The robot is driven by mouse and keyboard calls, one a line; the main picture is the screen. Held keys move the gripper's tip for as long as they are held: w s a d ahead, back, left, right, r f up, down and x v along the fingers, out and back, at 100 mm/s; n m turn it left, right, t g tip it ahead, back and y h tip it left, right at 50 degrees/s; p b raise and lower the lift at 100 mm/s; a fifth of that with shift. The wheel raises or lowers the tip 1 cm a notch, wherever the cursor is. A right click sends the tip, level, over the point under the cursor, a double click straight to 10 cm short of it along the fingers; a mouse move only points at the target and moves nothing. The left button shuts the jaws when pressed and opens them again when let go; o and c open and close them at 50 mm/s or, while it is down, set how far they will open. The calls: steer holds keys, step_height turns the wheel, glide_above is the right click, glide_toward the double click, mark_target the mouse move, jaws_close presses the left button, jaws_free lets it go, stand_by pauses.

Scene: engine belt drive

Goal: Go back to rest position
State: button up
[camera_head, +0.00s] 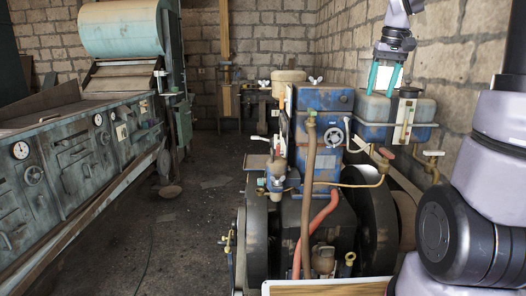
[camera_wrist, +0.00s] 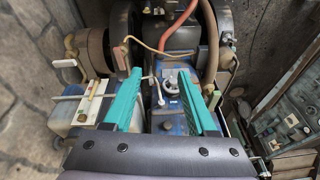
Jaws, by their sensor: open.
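My gripper (camera_head: 384,78) is in the upper right of the head view, pointing down above the blue tank (camera_head: 373,108) beside the engine. Its two teal fingers are spread apart with nothing between them. I cannot tell the exact gap between fingers and tank.
A long green machine bench (camera_head: 75,165) with gauges runs along the left. A brick wall (camera_head: 455,60) stands close on the right. Large dark flywheels (camera_head: 258,235) flank the engine. Open floor (camera_head: 190,225) lies between bench and engine. A red hose (camera_head: 318,233) hangs at the engine's front.

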steer(key=s+a+m+t+y, duration=0.1)
steer(key=s+a, duration=0.3)
steer(key=s, duration=0.6)
steer(key=s+a+m+t, duration=0.1)
steer(key=s+a+t, duration=0.2)
steer(key=s, duration=0.7)
steer(key=shift+a+f+m+y, duration=0.3)
steer(key=shift+a+y, duration=0.1)
steer(key=shift+a, duration=0.55)
